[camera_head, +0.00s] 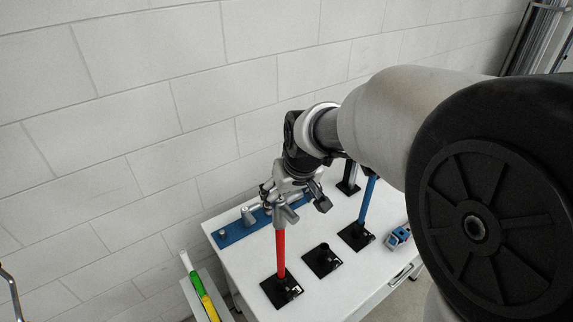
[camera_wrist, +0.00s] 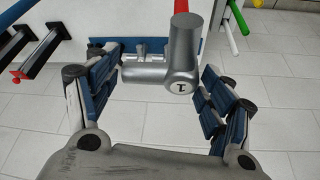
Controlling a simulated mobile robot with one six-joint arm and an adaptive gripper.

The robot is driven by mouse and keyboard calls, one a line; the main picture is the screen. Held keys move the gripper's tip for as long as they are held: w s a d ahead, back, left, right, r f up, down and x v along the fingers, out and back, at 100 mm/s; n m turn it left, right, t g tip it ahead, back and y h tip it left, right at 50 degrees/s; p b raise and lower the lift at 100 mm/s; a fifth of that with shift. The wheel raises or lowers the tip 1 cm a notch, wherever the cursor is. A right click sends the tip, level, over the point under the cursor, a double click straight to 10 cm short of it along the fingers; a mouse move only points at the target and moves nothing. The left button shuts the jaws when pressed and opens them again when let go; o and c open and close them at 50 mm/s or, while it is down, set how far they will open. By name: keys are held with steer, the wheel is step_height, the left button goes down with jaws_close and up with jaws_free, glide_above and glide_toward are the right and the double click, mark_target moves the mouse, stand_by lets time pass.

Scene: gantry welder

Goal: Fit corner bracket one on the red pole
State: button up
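The red pole (camera_head: 281,252) stands upright on a black base plate (camera_head: 272,292) at the near left of the white table. Corner bracket one (camera_wrist: 183,62), a grey metal piece of joined tubes marked "1", sits at the pole's top end; it also shows in the head view (camera_head: 284,213). A bit of red (camera_wrist: 181,5) shows directly behind the bracket in the wrist view. My gripper (camera_head: 293,198) is just above the bracket. Its fingers are spread wide either side of the bracket, with visible gaps, in the wrist view (camera_wrist: 163,66). How deep the pole enters the bracket is hidden.
A blue strip (camera_head: 236,233) with another grey bracket (camera_head: 252,214) lies along the table's wall side. A blue pole (camera_head: 367,203) and a black base (camera_head: 322,260) stand to the right, with a blue clamp-like part (camera_head: 397,238) nearby. Green and yellow rods (camera_head: 198,287) stand left.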

steer(key=shift+o, duration=1.2)
steer(key=v, duration=1.1)
steer(key=s+d+f+m+b, duration=0.1)
steer(key=s+d+f+b, duration=0.2)
steer(key=s, duration=0.4)
steer(key=s+d+f+m+h+b, duration=0.1)
steer(key=s+d+f+b, duration=0.3)
steer(key=s+f, duration=0.3)
steer(key=s+d+f+m+b, duration=0.1)
steer(key=s+d+f+b, duration=0.3)
steer(key=s, duration=0.4)
step_height(320, 180, down, 2)
steer(key=shift+f+m+b, duration=0.1)
steer(key=shift+m+b, duration=0.3)
steer(key=shift+b, duration=0.2)
